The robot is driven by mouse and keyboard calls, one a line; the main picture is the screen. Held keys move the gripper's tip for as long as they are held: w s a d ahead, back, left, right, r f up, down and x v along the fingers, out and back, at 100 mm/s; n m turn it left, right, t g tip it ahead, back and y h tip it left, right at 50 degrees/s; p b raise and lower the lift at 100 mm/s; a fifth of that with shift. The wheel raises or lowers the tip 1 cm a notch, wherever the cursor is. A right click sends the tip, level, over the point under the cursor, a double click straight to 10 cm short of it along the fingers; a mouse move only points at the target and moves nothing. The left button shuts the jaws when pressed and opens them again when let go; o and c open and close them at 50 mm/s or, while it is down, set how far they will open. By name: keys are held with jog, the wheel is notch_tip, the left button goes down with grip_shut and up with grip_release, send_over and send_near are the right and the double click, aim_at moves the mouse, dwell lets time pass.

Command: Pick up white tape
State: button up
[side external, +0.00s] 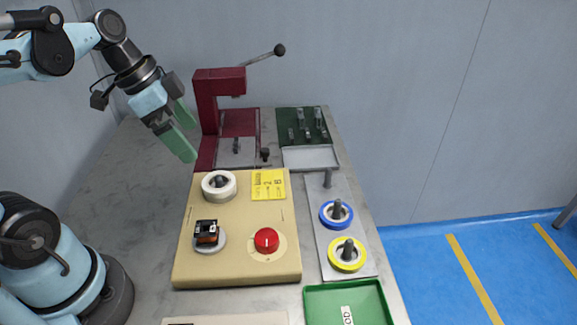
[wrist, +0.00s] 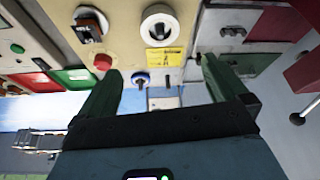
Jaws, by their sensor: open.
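The white tape (side external: 219,193) is a roll around a dark peg at the back left of the beige board (side external: 237,270). In the wrist view the white tape (wrist: 160,13) shows at the top middle, with the peg in its centre. My gripper (side external: 190,134) has green fingers and is above and to the left of the board, apart from the tape. In the wrist view my gripper (wrist: 160,78) is open, with nothing between its fingers.
A red press (side external: 208,105) stands behind. Blue tape (side external: 327,221) and yellow tape (side external: 334,262) sit on pegs at right. A green tray (side external: 318,306) is in front.

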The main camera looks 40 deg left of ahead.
send_over(215, 177)
jog(key=s, duration=0.1)
jog(key=f, duration=0.6)
jog(key=shift+s+a, duration=0.1)
jog(key=shift+a, duration=0.25)
jog(key=shift+f, duration=1.75)
jog(key=shift+x, duration=1)
jog(key=shift+c, duration=0.2)
jog(key=c, duration=1.1)
jog(key=shift+o, duration=0.2)
jog(key=shift+r, duration=0.15)
